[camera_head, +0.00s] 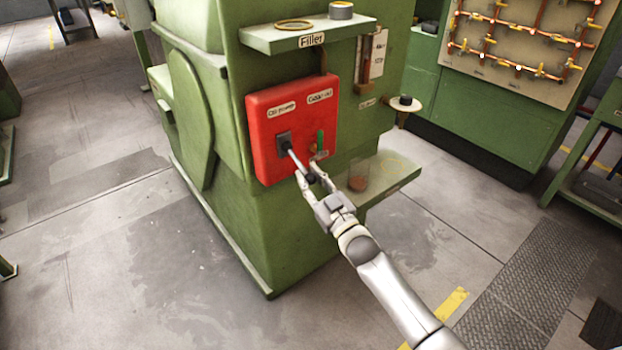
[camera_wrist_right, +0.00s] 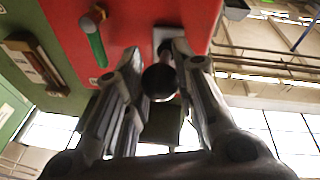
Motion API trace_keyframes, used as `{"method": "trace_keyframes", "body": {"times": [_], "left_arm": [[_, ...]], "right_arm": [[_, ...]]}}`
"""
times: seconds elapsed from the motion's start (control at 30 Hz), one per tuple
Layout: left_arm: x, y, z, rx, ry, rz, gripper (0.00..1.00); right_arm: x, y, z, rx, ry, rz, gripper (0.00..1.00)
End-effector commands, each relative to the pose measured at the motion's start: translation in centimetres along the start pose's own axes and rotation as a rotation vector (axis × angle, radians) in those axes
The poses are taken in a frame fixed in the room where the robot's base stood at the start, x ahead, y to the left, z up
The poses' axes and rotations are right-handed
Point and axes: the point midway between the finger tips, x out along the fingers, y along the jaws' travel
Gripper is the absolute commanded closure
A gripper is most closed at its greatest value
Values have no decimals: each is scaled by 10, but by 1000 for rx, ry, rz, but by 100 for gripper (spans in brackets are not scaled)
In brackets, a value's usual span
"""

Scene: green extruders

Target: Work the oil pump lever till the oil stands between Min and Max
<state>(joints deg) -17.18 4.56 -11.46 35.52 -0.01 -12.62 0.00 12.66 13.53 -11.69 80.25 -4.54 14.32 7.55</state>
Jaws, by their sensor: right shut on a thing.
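The oil pump lever (camera_head: 297,159) sticks out of a dark slotted plate (camera_head: 284,142) on the red panel (camera_head: 262,118) of the green machine. My right gripper (camera_head: 309,176) is shut on the lever's end. In the right wrist view the lever's dark round knob (camera_wrist_right: 159,82) sits between the two fingers. The sight gauge (camera_head: 371,55) with a reddish-brown column stands at the panel's upper right, beside a white scale plate (camera_head: 378,54). Its marks are too small to read. It also shows tilted in the right wrist view (camera_wrist_right: 36,64). My left gripper is not in view.
A green-handled valve (camera_head: 320,139) is right of the lever on the same panel. A shelf marked Filler (camera_head: 290,42) juts out above, holding a ring and a tin. The floor in front is free.

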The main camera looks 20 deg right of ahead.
Motion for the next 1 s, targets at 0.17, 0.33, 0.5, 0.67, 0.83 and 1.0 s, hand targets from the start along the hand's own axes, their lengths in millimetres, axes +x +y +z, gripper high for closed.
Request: {"method": "trace_keyframes", "body": {"times": [0.17, 0.33, 0.5, 0.67, 0.83, 1.0], "left_arm": [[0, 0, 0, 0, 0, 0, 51], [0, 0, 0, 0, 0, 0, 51], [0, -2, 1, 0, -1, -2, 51], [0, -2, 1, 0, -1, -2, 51], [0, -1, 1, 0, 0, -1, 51], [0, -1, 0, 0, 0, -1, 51]], "right_arm": [[-1, -2, 4, 1, -9, -3, 57], [0, -1, 2, 0, -4, -1, 51], [0, 0, 1, 0, -2, -1, 51], [-9, 0, 2, 0, -3, 0, 51], [-35, -1, 2, -1, -4, -2, 51], [-69, -1, 2, -1, -4, -2, 51]]}}
